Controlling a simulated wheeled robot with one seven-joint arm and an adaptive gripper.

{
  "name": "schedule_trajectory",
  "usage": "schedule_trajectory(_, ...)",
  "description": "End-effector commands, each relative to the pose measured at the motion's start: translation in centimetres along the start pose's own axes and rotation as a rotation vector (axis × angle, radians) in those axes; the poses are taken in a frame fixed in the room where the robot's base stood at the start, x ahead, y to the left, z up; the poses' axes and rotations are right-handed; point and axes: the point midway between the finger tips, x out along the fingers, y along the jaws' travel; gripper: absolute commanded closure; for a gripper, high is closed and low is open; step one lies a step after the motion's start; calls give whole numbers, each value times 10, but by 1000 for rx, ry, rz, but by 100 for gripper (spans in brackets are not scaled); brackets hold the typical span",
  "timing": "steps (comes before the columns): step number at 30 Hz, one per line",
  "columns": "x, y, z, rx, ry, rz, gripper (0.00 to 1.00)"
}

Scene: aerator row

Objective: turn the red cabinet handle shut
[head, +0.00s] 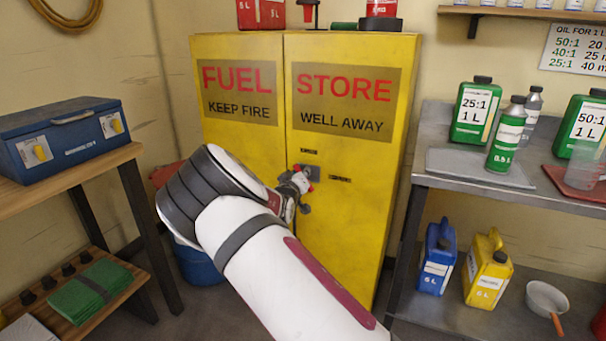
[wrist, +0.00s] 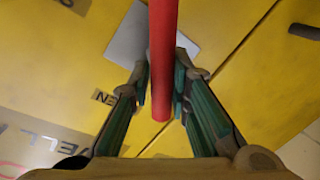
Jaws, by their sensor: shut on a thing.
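The yellow fuel cabinet (head: 345,235) stands at the back with its two doors flush. Its red handle (wrist: 163,55) is a straight bar in the wrist view, in front of a grey plate (wrist: 128,35) on the yellow door. My gripper (wrist: 161,88) is shut on the bar, with a green-padded finger on each side. In the head view my gripper (head: 300,188) is at the middle of the cabinet front, and only a small red bit of the handle (head: 309,187) shows. My arm hides the rest, so the handle's angle cannot be told there.
A wooden bench with a blue case (head: 65,140) stands at the left, and a blue drum (head: 197,265) is behind my arm. A metal bench (head: 570,197) with green bottles is close on the right. Red cans (head: 262,14) stand on the cabinet top.

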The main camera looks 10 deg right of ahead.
Motion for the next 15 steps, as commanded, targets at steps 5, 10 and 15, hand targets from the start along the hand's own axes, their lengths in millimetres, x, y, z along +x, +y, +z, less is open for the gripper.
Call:
schedule_trajectory(5, -1, -6, 2, -167, -35, -7, 100)
schedule_trajectory(10, 0, -8, 3, -325, -68, -7, 100)
schedule_trajectory(15, 0, -10, 4, -481, -100, -7, 100)
